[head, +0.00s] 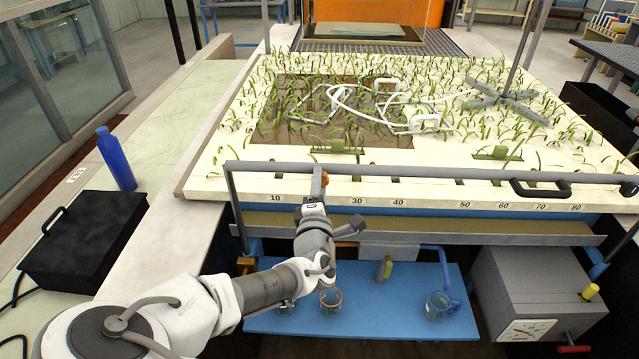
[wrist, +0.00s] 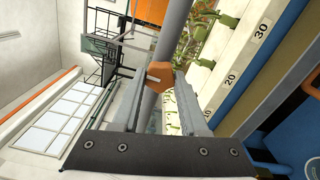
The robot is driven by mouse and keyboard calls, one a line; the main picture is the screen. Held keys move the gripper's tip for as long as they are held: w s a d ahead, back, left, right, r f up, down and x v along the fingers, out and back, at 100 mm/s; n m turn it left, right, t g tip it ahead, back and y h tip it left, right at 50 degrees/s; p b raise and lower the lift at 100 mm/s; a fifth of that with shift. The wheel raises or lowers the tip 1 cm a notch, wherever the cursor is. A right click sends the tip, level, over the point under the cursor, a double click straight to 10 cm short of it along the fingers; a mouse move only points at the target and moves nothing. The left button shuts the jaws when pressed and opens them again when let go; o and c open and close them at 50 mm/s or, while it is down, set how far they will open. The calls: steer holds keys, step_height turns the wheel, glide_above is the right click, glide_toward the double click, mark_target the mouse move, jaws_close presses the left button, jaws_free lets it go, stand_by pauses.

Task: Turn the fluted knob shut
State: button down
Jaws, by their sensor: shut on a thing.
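The knob, an orange-brown faceted piece (wrist: 159,84), sits between the two fingers of my gripper (wrist: 160,76) in the wrist view. The fluting is too small to make out, and I cannot tell how far the knob is turned.
The grey rail (head: 430,172) runs across the front of the planted bed (head: 225,180). Below is a blue shelf (head: 390,310) with glass vessels and a blue-handled jug (head: 437,305). A grey box (head: 520,280) stands right. A blue bottle (head: 116,160) and black case (head: 85,240) are left.

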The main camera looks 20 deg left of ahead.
steer(key=shift+n, duration=0.4)
steer(key=shift+c, duration=2.2)
jaws_free()
steer(key=shift+s+d, duration=0.1)
steer(key=shift+s, duration=0.05)
